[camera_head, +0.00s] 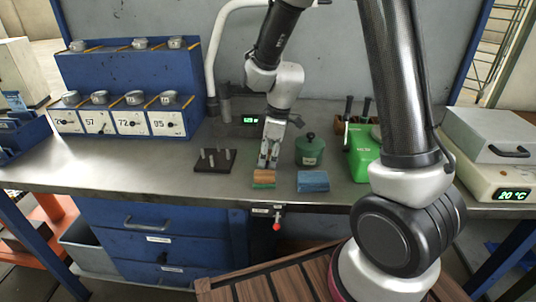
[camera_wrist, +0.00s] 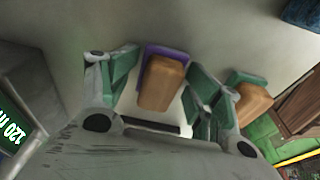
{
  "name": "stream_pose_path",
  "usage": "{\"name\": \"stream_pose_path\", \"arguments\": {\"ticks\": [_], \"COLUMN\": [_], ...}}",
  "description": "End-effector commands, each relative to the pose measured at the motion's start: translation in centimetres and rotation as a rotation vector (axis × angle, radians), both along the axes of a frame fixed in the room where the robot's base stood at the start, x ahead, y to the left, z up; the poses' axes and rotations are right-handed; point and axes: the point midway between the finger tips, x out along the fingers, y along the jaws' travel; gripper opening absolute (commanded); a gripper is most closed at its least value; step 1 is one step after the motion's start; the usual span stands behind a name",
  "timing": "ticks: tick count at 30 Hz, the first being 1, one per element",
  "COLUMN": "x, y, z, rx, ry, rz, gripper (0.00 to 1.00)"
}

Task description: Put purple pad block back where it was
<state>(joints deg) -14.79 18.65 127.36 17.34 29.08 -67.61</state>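The purple pad block, a wooden grip on a purple pad (camera_wrist: 165,78), is between the fingers of my gripper (camera_wrist: 163,88) in the wrist view. In the head view my gripper (camera_head: 268,160) points down low over the bench, just behind the green pad block (camera_head: 264,178). The purple pad block cannot be made out there. The green pad block also shows right of my gripper in the wrist view (camera_wrist: 253,102). Whether the purple pad block touches the bench is unclear.
A blue block (camera_head: 313,182) lies right of the green pad block near the front edge. A dark peg plate (camera_head: 215,161) stands left, a green lidded pot (camera_head: 310,151) right, and a green box (camera_head: 360,150) farther right.

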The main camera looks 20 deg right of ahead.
Motion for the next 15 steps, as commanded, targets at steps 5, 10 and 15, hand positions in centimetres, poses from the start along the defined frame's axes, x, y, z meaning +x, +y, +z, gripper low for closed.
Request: {"name": "stream_pose_path", "arguments": {"ticks": [5, 10, 15], "x": [0.0, 0.1, -0.1], "y": [0.0, -0.1, -0.8], "z": [0.1, 1.7, 5.5], "rx": [0.001, 0.002, 0.002], "ry": [-0.001, -0.006, -0.009], "rz": [0.0, 0.0, 0.0], "gripper": [0.6, 0.6, 0.6]}}
